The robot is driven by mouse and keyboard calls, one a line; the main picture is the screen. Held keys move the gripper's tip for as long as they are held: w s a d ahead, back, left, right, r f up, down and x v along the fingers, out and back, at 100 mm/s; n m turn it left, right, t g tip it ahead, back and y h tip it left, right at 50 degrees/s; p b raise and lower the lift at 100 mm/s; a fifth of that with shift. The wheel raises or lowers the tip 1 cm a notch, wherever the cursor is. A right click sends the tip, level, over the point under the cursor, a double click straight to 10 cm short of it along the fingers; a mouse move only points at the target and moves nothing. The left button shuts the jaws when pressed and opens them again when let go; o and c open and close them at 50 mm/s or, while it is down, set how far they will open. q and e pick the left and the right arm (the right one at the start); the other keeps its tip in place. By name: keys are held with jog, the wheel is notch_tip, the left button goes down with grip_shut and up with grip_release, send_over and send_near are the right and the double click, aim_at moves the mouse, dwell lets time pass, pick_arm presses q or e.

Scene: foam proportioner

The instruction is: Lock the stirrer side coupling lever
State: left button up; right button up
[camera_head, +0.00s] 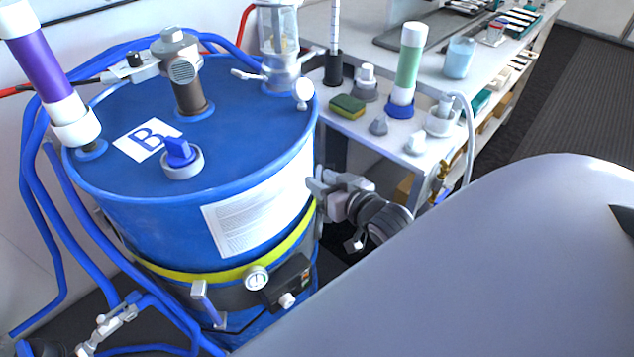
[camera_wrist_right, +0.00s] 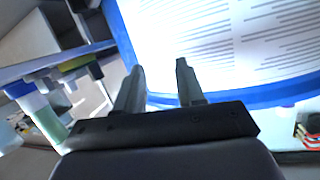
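The blue drum (camera_head: 230,160) stands left of centre with a blue lid. A brown and grey stirrer post (camera_head: 187,85) rises from the lid. A grey side coupling (camera_head: 145,66) with a small black knob joins it to a dark hose on the left. I cannot tell which part is its lever or how it is set. My right gripper (camera_head: 319,190) is beside the drum's right wall, near the white printed label (camera_head: 255,205), away from the coupling. In the wrist view its two fingers (camera_wrist_right: 158,85) are apart with nothing between them.
A purple and white tube (camera_head: 45,65), a blue valve (camera_head: 180,153) and a glass vessel (camera_head: 280,45) stand on the lid. A crowded bench (camera_head: 405,135) is behind at right.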

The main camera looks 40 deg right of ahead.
jog(key=shift+s+a+f, duration=0.4)
jog(key=shift+a+f, duration=0.25)
jog(key=shift+f, duration=0.05)
jog(key=shift+g, duration=0.3)
